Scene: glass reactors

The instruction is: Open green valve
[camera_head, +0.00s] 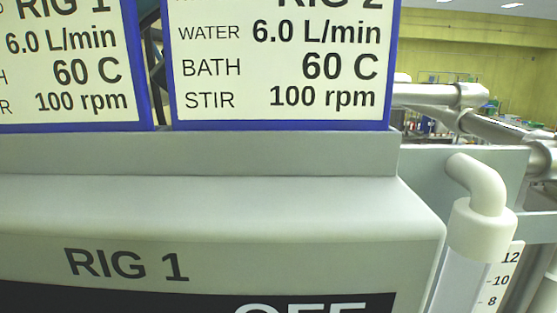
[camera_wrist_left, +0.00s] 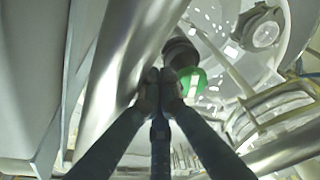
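A round green valve handle (camera_wrist_left: 193,82) shows in the left wrist view, just right of and apparently beyond my left fingertips. A dark round fitting (camera_wrist_left: 180,54) sits directly behind and above it. My left gripper (camera_wrist_left: 160,84) points towards this spot, its dark fingers drawn together at the tips with nothing visible between them. The fingertips overlap the left edge of the handle in the picture; I cannot tell whether they touch it. The head view shows neither the valve nor either gripper.
In the head view a grey panel marked RIG 1 (camera_head: 130,265) fills the front. Two setting signs stand above it, including one for RIG 2 (camera_head: 280,60). A white-capped flow tube (camera_head: 482,228) stands right. In the wrist view a thick metal pipe (camera_wrist_left: 125,65) and clear glass lie close.

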